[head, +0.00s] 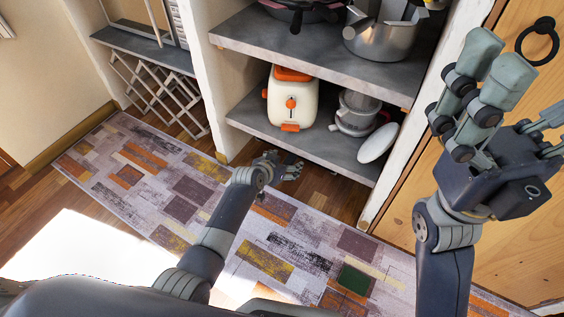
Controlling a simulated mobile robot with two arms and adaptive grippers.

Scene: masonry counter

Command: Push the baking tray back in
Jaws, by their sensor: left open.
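I cannot make out a clear baking tray in the head view. A white oval dish (378,143) stands tilted at the right end of the lower shelf (300,146). My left gripper (290,168) is small in view, open and empty, just below and in front of that shelf's front edge, left of the dish. My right gripper (530,105) is large at the right, raised in front of the wooden door. Its fingers are spread, with nothing seen between them, and it is partly cut off by the picture's edge.
On the lower shelf stand a white and orange appliance (291,98) and stacked pale cups (356,112). The upper shelf (300,52) holds a metal pot (382,38) and a dark pan (300,12). A patterned rug (130,165) covers the floor. The wooden door (515,250) has a black ring handle (538,42).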

